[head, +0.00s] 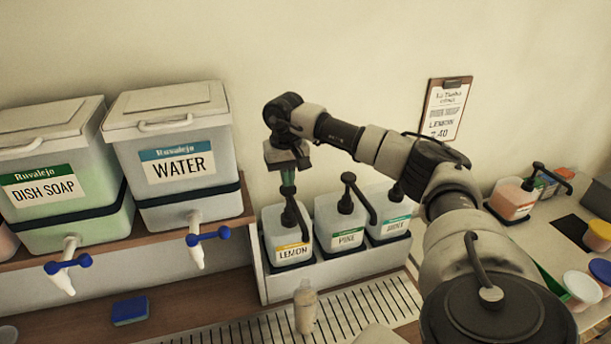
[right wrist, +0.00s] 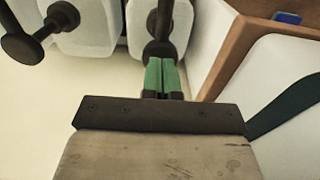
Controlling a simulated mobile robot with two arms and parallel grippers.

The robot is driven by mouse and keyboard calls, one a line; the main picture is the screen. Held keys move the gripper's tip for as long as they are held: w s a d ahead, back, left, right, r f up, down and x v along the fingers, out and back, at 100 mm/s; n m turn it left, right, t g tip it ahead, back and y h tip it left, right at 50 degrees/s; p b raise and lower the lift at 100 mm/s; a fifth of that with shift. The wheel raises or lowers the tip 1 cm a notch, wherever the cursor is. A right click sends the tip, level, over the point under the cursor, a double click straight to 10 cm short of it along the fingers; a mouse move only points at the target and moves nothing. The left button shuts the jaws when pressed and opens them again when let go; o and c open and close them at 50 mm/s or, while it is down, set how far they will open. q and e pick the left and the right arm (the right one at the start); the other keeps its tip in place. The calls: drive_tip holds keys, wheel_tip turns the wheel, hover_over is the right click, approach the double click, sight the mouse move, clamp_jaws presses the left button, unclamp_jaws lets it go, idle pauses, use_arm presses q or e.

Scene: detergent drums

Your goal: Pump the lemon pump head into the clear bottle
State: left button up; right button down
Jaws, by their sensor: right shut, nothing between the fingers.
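The lemon bottle (head: 287,247) stands in a white rack, with a black pump head (head: 291,216) on top. My right gripper (head: 288,187) is directly above this pump head, pointing down, with its green fingers closed together. In the right wrist view the shut green fingertips (right wrist: 160,76) meet the top of the black pump head (right wrist: 158,50) or sit just over it; I cannot tell if they touch. The clear bottle (head: 305,308) stands on the slatted drip tray (head: 372,301) in front of the lemon bottle, below its spout. It looks pale and cloudy inside. My left gripper is out of view.
The pine bottle (head: 345,238) and another pump bottle (head: 396,222) stand right of the lemon one. Dish soap (head: 52,187) and water (head: 171,165) drums with taps stand on a shelf at left. A blue sponge (head: 130,311) lies on the counter. A clipboard (head: 446,109) hangs on the wall.

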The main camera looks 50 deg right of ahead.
sight(288, 193)
drive_tip(key=shift+f+b, duration=1.45)
drive_tip(key=shift+f, duration=1.05)
drive_tip(key=shift+r+p, duration=2.4)
drive_tip(key=shift+r, duration=0.85)
wheel_tip(288, 193, up, 6)
drive_tip(key=p, duration=0.4)
